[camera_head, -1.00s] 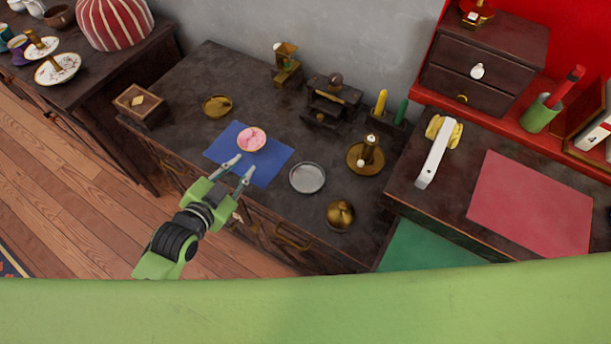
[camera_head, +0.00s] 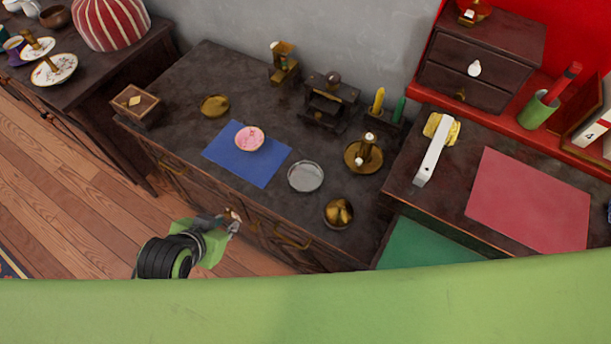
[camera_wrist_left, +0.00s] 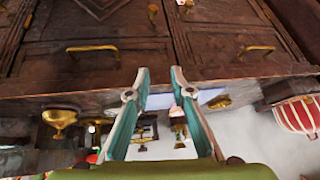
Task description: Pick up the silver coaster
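The silver coaster (camera_head: 306,177) is a round, shallow grey disc with a raised rim. It lies flat on the dark tabletop in the head view, right of the blue mat (camera_head: 268,168). My left gripper (camera_head: 234,222) is in front of the table's front edge, by the drawers, to the left of and nearer than the coaster. In the left wrist view its two fingers (camera_wrist_left: 160,73) are apart with nothing between them, pointing at the drawer fronts. My right gripper is not in view.
A pink bowl (camera_head: 249,138) stands on the blue mat. A gold bowl (camera_head: 338,213) and a brass candle holder (camera_head: 363,156) stand close to the coaster's right. A gold dish (camera_head: 215,105) and a wooden box (camera_head: 136,103) are at the left. Drawer handles (camera_head: 292,240) jut from the front.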

